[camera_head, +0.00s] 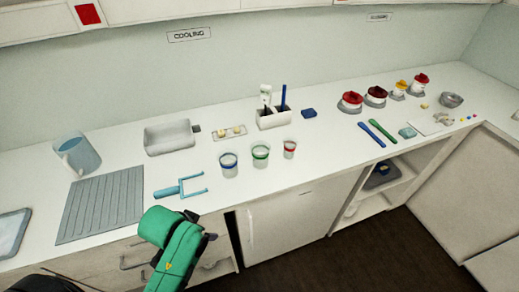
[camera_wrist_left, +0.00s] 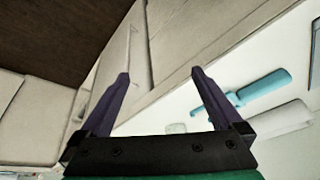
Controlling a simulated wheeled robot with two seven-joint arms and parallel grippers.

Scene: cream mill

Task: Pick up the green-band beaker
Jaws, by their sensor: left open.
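The green-band beaker (camera_head: 260,156) stands upright on the white counter in the head view, between a blue-band beaker (camera_head: 229,165) on its left and a smaller red-band cup (camera_head: 290,149) on its right. My left gripper (camera_wrist_left: 160,75) is open and empty in the left wrist view, with its two dark fingers spread. In the head view my green left arm (camera_head: 175,245) is in front of the counter's front edge, left of and nearer than the beaker; its fingers are mostly hidden there. The green-band beaker does not show in the wrist view. My right gripper is not in view.
A light-blue forked tool (camera_head: 180,187) lies left of the beakers, beside a grey ridged mat (camera_head: 102,205). Behind the beakers stand a small tray (camera_head: 229,133) and a white holder (camera_head: 273,119) with upright tools. The counter before the green-band beaker is clear.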

